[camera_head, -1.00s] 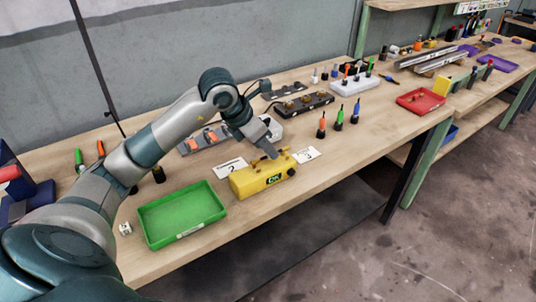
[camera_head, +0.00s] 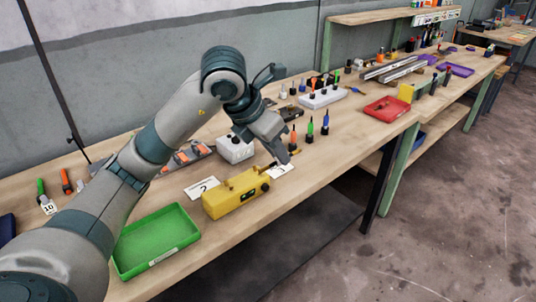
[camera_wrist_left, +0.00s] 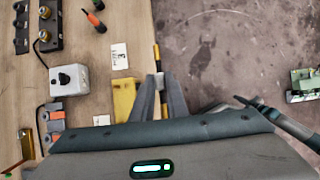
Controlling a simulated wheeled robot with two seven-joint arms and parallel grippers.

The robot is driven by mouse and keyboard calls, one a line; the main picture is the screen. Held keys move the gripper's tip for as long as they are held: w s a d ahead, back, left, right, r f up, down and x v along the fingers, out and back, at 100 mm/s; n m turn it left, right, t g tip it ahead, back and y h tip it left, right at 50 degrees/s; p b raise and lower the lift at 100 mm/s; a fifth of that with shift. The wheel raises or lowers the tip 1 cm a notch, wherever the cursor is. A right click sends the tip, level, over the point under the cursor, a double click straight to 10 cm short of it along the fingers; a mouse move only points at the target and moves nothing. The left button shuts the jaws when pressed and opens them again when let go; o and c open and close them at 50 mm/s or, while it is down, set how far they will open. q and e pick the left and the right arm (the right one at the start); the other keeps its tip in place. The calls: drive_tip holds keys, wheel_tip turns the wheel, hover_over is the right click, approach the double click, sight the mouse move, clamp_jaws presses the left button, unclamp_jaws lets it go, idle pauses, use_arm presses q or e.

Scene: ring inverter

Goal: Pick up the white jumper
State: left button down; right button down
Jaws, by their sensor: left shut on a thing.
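My left gripper (camera_head: 290,155) is over the front edge of the bench, just beyond the right end of the yellow box (camera_head: 232,196). The yellow box also shows in the left wrist view (camera_wrist_left: 123,97), left of the fingers. My right gripper is in neither view.
A green tray (camera_head: 193,232) stands left of the yellow box. A number card (camera_head: 202,188) lies behind it. A white box with a black knob (camera_head: 235,149), several upright coloured drivers (camera_head: 310,131) and a red tray (camera_head: 388,107) stand farther along the bench. The floor in front is clear.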

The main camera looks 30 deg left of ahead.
use_arm(q)
drive_tip(key=shift+d, duration=0.1)
idle(0.6)
drive_tip(key=s+d+f+m+g+y, duration=0.1)
drive_tip(key=s+f+m+g, duration=0.4)
drive_tip(key=m, duration=1)
drive_tip(key=s+d+f+m+g+y, duration=0.1)
drive_tip(key=s+d+f+m+g, duration=0.2)
drive_tip(key=s+f+m+g, duration=0.3)
drive_tip(key=shift+s+d+f+m+g, duration=0.25)
drive_tip(key=shift+f+m, duration=1.7)
drive_tip(key=shift+m, duration=3.35)
drive_tip(key=shift+w+a, duration=0.1)
